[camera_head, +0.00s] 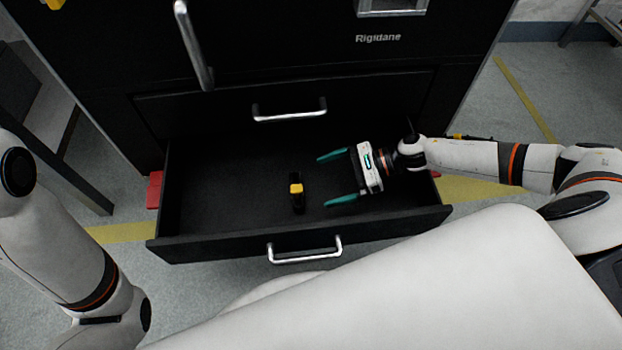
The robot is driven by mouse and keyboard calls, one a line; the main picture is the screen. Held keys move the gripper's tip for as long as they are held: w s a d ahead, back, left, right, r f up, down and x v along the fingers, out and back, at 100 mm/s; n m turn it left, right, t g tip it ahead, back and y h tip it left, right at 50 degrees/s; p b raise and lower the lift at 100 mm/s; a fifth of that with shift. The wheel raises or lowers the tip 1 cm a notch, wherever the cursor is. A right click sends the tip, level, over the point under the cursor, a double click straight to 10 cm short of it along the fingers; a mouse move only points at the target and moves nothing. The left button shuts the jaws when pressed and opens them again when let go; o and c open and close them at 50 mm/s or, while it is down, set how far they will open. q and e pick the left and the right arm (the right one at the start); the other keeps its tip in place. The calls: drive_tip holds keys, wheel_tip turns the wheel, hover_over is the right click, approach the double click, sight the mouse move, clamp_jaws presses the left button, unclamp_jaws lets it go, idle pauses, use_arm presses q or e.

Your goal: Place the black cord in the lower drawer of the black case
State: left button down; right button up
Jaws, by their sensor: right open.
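The black case (300,70) stands in front of me with its lower drawer (205,247) pulled open. A small black cord bundle with a yellow band (297,190) lies inside the drawer, near its middle. My right gripper (322,180) reaches over the drawer from the right. Its teal fingers are spread apart and point left towards the cord, with nothing between them. The cord is just left of the fingertips and looks apart from them. My left arm comes in at the left edge; its gripper is out of the frame.
The lower drawer has a silver handle (305,250) on its front. A closed drawer with a silver handle (289,111) sits above it. The rest of the lower drawer looks empty. A dark frame (60,150) stands at the left, and yellow lines mark the grey floor.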

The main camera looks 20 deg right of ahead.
drive_tip(key=shift+p+v, duration=0.3)
drive_tip(key=shift+v, duration=1.15)
drive_tip(key=shift+a, duration=0.1)
